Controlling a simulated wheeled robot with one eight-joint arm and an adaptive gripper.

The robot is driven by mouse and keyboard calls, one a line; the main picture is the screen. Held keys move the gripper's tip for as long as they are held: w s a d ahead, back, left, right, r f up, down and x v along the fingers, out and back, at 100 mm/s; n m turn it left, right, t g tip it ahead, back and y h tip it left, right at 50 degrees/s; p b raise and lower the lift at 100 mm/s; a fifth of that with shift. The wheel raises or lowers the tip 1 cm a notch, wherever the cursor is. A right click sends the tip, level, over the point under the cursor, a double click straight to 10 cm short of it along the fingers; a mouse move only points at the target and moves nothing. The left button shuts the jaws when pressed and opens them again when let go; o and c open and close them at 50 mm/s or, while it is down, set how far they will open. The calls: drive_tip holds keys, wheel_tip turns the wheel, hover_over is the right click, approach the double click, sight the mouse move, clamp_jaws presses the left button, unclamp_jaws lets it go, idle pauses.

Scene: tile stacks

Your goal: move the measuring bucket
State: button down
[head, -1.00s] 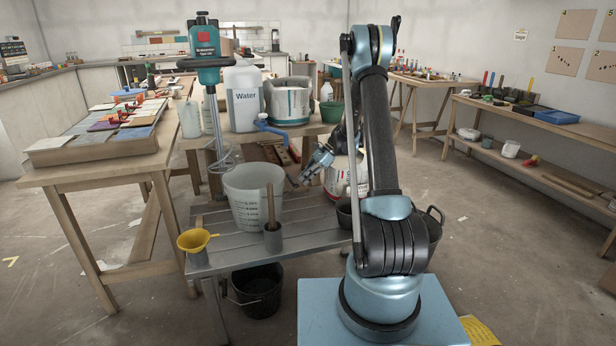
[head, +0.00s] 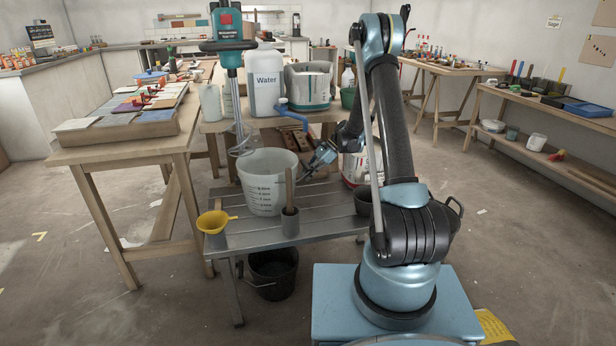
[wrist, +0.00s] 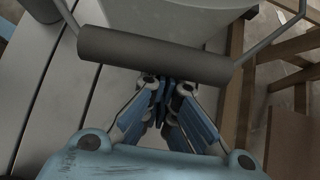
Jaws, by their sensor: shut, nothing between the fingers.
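The measuring bucket (head: 262,190) is pale and translucent with printed level marks. It stands upright on the grey slatted bench (head: 330,205). In the wrist view its pale wall (wrist: 165,18) fills the top, with a wire handle and a dark cylindrical grip (wrist: 150,55) across the picture. My gripper (head: 306,172) is just right of the bucket in the head view. In the wrist view my gripper (wrist: 160,88) is shut and empty, its fingertips right by the handle grip. The grip partly hides them, and I cannot tell whether they touch it.
A black bucket (head: 272,272) is below. A white-and-red bucket (head: 352,170) stands behind my arm.

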drive_tip(key=shift+a, duration=0.1)
drive_tip(key=s+a, duration=0.4)
drive_tip(key=a, duration=0.7)
drive_tip(key=shift+a, duration=0.15)
